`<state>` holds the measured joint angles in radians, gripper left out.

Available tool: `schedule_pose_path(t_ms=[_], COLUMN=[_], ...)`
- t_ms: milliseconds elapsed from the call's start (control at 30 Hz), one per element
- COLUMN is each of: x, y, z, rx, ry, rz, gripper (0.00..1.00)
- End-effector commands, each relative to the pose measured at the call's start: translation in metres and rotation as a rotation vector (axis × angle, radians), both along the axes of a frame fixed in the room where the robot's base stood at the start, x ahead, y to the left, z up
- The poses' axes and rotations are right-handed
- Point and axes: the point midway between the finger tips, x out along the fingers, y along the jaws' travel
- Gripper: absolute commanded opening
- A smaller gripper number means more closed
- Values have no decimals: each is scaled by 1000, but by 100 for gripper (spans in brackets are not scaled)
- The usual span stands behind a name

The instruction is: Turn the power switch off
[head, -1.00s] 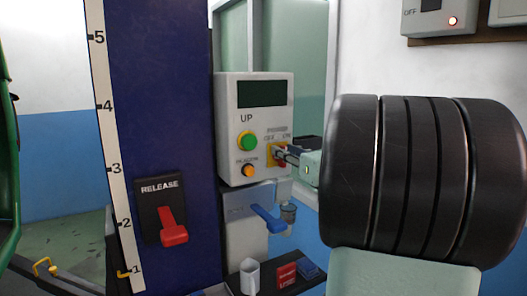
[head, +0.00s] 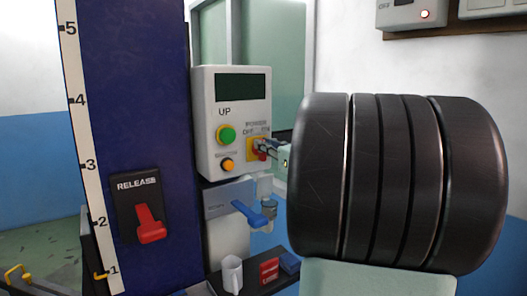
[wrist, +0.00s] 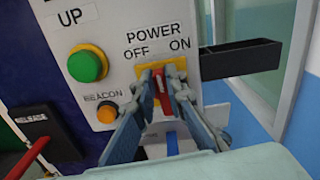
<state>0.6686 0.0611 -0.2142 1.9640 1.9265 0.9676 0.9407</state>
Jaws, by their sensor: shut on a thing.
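The power switch is a red knob (wrist: 161,88) on a yellow plate, under the words POWER, OFF and ON on a light grey control box (head: 204,120). My gripper (wrist: 160,78) is shut on the red knob, with one finger on each side of it. In the wrist view the knob's visible part stands near upright between the fingertips. The fingers hide part of the knob and plate, and I cannot tell its exact setting. In the head view my gripper (head: 262,147) reaches the box from the right, and my black arm link covers much of the right side.
The green UP button (wrist: 88,65) and orange BEACON button (wrist: 107,112) sit left of the switch. A red RELEASE lever (head: 149,226) is on the blue column (head: 125,90).

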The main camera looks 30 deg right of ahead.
Motion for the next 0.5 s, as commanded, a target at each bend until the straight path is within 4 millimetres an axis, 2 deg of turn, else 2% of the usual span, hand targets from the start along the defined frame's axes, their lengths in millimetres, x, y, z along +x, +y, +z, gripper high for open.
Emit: schedule_pose_path(t_ms=[33, 500], x=[1, 1], y=[2, 9], z=[-6, -9], rx=[-35, -415], ry=[-2, -3], rz=[2, 2], gripper=[0, 0])
